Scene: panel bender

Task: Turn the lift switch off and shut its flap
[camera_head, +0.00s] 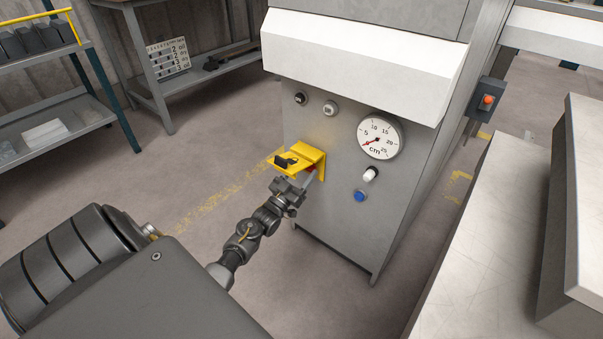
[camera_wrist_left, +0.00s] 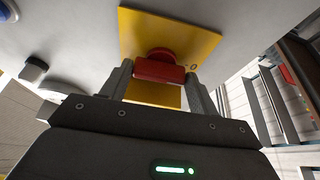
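The lift switch is a red knob (camera_wrist_left: 160,68) on a yellow plate (camera_wrist_left: 195,38) on the machine's grey front. In the head view its yellow flap (camera_head: 313,155) stands open, sticking out from the panel above my gripper, with a black piece (camera_head: 287,161) on it. My left gripper (camera_head: 304,180) is below the flap, reaching in to the knob. In the left wrist view its fingers (camera_wrist_left: 160,82) lie against both sides of the red knob, with no clear gap. The knob is mostly hidden in the head view. My right gripper is not in view.
Right of the switch are a round cm gauge (camera_head: 380,136), a white knob (camera_head: 370,174) and a blue button (camera_head: 360,195). Two small knobs (camera_head: 330,107) sit above the flap. A white ledge (camera_head: 360,60) overhangs the panel. The floor to the left is clear.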

